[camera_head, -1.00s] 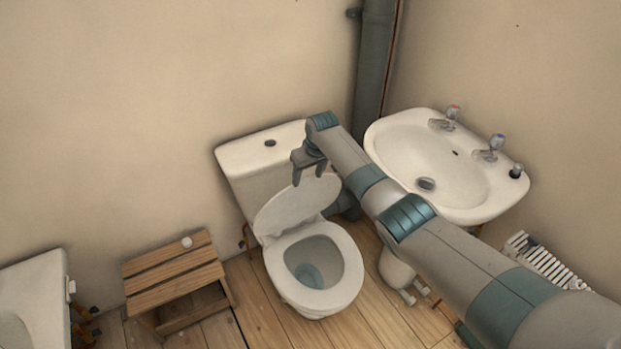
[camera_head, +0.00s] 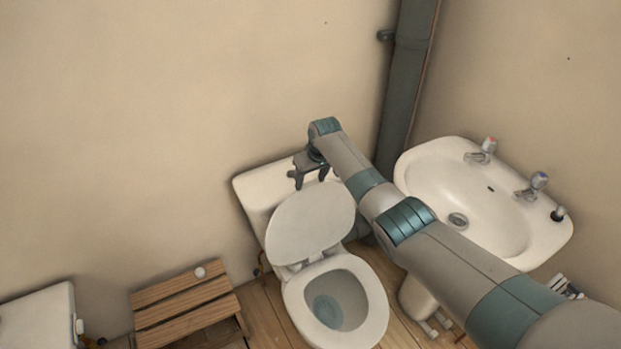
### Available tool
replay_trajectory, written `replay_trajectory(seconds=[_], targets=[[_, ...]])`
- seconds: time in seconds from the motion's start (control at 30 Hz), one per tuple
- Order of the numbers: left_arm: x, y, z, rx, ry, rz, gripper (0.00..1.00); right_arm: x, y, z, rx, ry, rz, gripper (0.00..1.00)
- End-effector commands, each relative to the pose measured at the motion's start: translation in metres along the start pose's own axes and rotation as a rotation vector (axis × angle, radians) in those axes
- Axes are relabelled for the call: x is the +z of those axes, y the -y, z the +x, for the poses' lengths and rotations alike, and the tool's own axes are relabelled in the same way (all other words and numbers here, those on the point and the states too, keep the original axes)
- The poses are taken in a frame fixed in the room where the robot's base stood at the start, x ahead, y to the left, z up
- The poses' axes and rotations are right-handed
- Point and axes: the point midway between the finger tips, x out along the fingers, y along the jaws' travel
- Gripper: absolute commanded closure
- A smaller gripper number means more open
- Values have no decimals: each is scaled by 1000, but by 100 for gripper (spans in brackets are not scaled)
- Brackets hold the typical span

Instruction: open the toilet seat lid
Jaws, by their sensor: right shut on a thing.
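The toilet lid (camera_head: 311,220) is raised and leans back toward the cistern (camera_head: 262,184). The toilet seat ring (camera_head: 298,303) lies down on the bowl, and the open bowl shows inside it. My right gripper (camera_head: 311,181) is at the top edge of the lid, in front of the cistern. Its fingers point down and it is shut on the lid's upper edge; the exact contact is small and hard to see. My left gripper is not in view.
A washbasin (camera_head: 528,225) with two taps is on the right, close to my right arm. A wooden slatted stool (camera_head: 185,302) stands left of the toilet. A dark vertical pipe (camera_head: 405,85) runs up the corner. A white fixture (camera_head: 40,318) is at the lower left.

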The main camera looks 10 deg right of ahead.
Motion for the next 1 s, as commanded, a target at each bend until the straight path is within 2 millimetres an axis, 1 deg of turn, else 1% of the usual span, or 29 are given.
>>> replay_trajectory(seconds=[0.03, 0.27, 0.3, 0.37, 0.77, 0.87, 1.0], targets=[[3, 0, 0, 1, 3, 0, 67, -4, 0, -2, 1, -9, 0, 86], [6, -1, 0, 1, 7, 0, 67, -4, 0, -3, 1, -10, -1, 86], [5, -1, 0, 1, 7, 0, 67, -4, 0, -3, 1, -10, -1, 41], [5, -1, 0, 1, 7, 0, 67, -4, 0, -3, 1, -9, -1, 27], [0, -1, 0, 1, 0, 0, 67, -2, 0, -2, 0, -4, -1, 27], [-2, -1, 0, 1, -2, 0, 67, -2, 0, -5, 0, -4, -1, 27], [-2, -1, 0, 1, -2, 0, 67, -2, 0, -14, -1, -5, -2, 27]])
